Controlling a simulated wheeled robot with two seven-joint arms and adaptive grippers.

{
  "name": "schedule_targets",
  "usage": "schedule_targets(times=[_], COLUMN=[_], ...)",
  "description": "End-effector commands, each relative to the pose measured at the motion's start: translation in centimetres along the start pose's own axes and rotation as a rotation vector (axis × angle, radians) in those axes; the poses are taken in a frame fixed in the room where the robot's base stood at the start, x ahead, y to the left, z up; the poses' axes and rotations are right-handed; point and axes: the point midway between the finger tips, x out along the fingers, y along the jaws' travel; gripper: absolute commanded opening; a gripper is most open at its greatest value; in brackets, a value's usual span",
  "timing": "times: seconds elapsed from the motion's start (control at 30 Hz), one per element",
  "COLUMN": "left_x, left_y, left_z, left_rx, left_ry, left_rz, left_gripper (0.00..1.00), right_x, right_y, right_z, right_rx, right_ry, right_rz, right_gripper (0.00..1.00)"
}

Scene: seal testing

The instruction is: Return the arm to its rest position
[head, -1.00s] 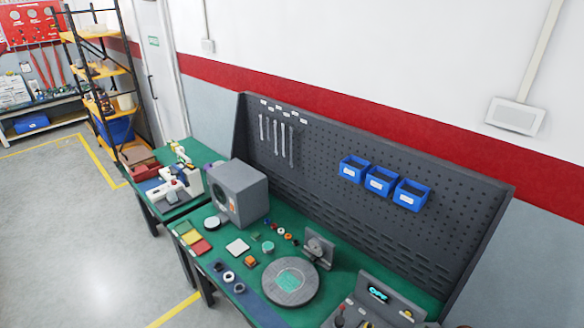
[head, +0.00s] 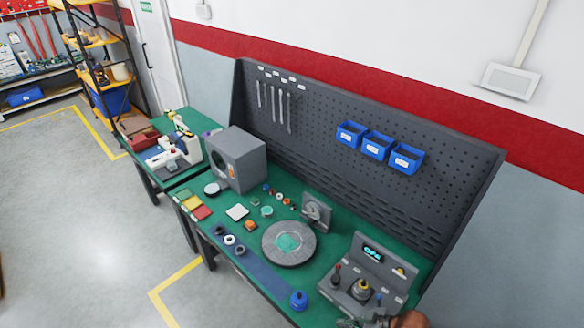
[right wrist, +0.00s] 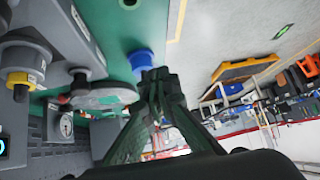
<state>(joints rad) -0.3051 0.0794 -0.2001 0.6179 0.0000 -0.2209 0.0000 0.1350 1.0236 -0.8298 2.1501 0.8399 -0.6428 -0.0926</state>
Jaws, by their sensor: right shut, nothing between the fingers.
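My right gripper (head: 366,322) shows only partly at the bottom edge of the head view, by the front of the control box. In the right wrist view its dark fingers (right wrist: 157,75) are together with nothing between them. Behind the fingertips there is a blue knobbed piece (right wrist: 141,58), which in the head view stands on the green workbench near its front edge (head: 298,300). I cannot tell whether the fingers touch it. My left gripper is not in view.
The control box (head: 364,280) with a lit display stands at the bench's right end. A round grey plate (head: 305,253), a grey boxy machine (head: 236,160) and small coloured parts share the bench. A pegboard (head: 330,130) rises behind. The floor in front (head: 90,240) is clear.

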Motion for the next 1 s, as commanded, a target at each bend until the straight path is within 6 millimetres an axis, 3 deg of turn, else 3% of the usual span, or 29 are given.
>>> schedule_targets(times=[0.03, 0.1, 0.27, 0.47, 0.7, 0.97, 1.0], left_x=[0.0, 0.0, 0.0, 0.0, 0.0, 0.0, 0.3], left_y=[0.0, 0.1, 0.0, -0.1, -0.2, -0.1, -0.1], left_z=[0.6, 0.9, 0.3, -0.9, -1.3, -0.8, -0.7], left_rx=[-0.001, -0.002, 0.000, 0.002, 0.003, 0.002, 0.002], left_ry=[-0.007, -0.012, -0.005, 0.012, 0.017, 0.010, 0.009], left_rz=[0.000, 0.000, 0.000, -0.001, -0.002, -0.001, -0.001], left_gripper=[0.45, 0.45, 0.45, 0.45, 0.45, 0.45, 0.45], right_x=[0.6, 0.8, -1.1, -6.7, -12.6, -17.2, -16.3], right_y=[-1.6, -2.8, -3.0, -1.9, -3.3, -6.3, -6.1], right_z=[-0.8, -1.6, -1.2, 4.8, 12.3, 17.9, 18.7], right_rx=[0.013, 0.031, 0.147, 0.397, 0.640, 0.829, 0.832], right_ry=[0.012, 0.014, -0.019, -0.143, -0.295, -0.422, -0.429], right_rz=[0.001, 0.030, 0.166, 0.376, 0.529, 0.623, 0.620], right_gripper=[0.00, 0.00, 0.00, 0.00, 0.00, 0.00, 0.00])
